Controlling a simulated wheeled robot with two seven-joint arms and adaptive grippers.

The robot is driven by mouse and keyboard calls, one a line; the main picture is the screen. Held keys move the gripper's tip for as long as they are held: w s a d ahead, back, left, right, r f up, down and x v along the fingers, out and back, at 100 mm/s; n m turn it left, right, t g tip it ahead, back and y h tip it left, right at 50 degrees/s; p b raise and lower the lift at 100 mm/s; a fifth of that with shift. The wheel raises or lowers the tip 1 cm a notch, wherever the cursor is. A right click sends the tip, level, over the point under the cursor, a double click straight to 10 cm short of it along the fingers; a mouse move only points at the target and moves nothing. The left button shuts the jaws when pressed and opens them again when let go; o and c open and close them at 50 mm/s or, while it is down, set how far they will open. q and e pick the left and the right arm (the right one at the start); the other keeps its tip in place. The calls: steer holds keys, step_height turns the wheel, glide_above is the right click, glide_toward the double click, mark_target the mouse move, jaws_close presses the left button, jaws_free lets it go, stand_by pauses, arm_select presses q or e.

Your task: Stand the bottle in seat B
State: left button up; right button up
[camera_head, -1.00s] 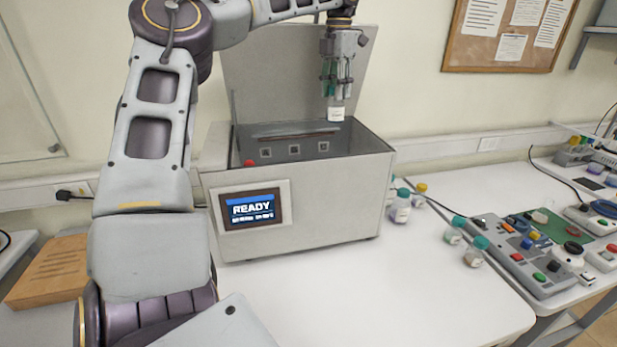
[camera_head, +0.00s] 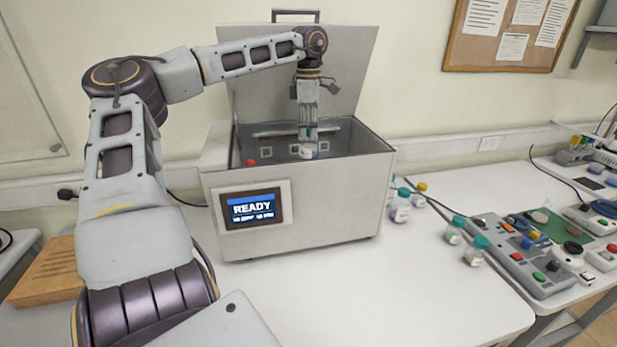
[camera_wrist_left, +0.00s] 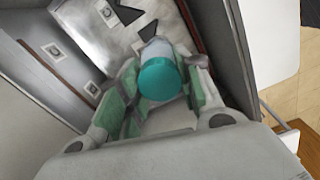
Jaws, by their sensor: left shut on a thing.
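My left gripper (camera_head: 308,138) points down into the open top of the grey box-shaped machine (camera_head: 330,205). It is shut on a bottle (camera_head: 308,152) with a white body, held roughly upright, its lower end just inside the opening. In the left wrist view the bottle's teal cap (camera_wrist_left: 160,78) sits between the green finger pads. Small square labels show inside the machine, one (camera_head: 266,151) to the left of the bottle; their letters are too small to read, so I cannot tell which seat is B. The seat under the bottle is hidden. My right gripper is out of view.
The machine's raised lid (camera_head: 345,75) stands behind my gripper. Its screen (camera_head: 252,208) reads READY. Several capped bottles, one (camera_head: 454,230) with a teal cap, stand right of the machine near a control panel (camera_head: 540,250). The table front (camera_head: 340,300) is clear.

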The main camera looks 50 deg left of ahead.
mark_target(308, 143)
arm_select(q)
steer(key=f+m, duration=0.1)
steer(key=s+d+f+m, duration=0.1)
steer(key=f, duration=0.1)
steer(key=shift+s+m, duration=0.1)
steer(key=shift+m, duration=0.2)
steer(key=shift+s+d+f+m, duration=0.2)
steer(key=shift+d+f+m, duration=0.15)
steer(key=shift+f+m, duration=0.2)
steer(key=shift+f+p, duration=0.55)
steer(key=shift+f, duration=2.55)
step_height(308, 143, down, 4)
steer(key=shift+r+p, duration=0.15)
steer(key=shift+p, duration=0.2)
steer(key=o, duration=1.1)
